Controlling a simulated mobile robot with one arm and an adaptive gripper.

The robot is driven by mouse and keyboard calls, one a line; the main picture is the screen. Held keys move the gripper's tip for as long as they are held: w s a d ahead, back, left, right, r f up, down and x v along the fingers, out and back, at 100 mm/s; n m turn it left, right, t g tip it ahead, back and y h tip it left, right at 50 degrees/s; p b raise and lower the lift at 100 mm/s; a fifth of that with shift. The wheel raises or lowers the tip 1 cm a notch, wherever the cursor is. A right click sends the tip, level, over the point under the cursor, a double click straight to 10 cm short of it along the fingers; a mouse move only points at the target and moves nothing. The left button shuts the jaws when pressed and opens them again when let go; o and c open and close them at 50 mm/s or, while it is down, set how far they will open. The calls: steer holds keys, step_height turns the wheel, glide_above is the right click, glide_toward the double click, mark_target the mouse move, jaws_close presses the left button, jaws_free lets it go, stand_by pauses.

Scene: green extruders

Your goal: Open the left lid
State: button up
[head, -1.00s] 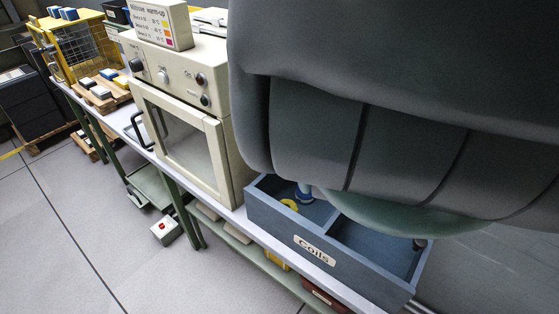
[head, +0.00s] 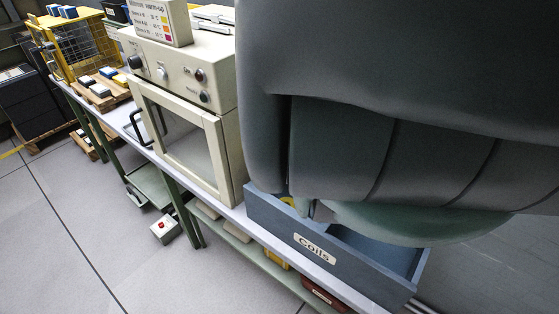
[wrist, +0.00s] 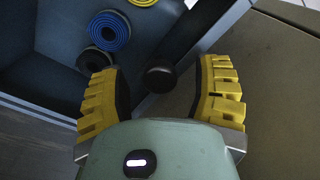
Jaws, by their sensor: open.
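The blue-grey box labelled "Coils" (head: 300,243) sits on the bench in the head view, partly hidden behind my arm. The wrist view shows its inside (wrist: 60,45) with a blue coil (wrist: 110,30), a yellow coil (wrist: 143,2) and a dark coil (wrist: 93,60). My gripper (wrist: 162,72) is open, with a yellow-padded finger on each side of a dark round knob (wrist: 160,77). The knob shows between the fingers with gaps on both sides. I cannot tell which part the knob belongs to, and no left lid is clearly visible.
A cream oven (head: 185,130) with a glass door stands left of the box on the long bench. A brownish flat surface (wrist: 280,85) fills the right of the wrist view. A yellow cage (head: 85,45) stands farther left.

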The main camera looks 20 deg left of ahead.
stand_by(0.3)
jaws_close()
stand_by(0.5)
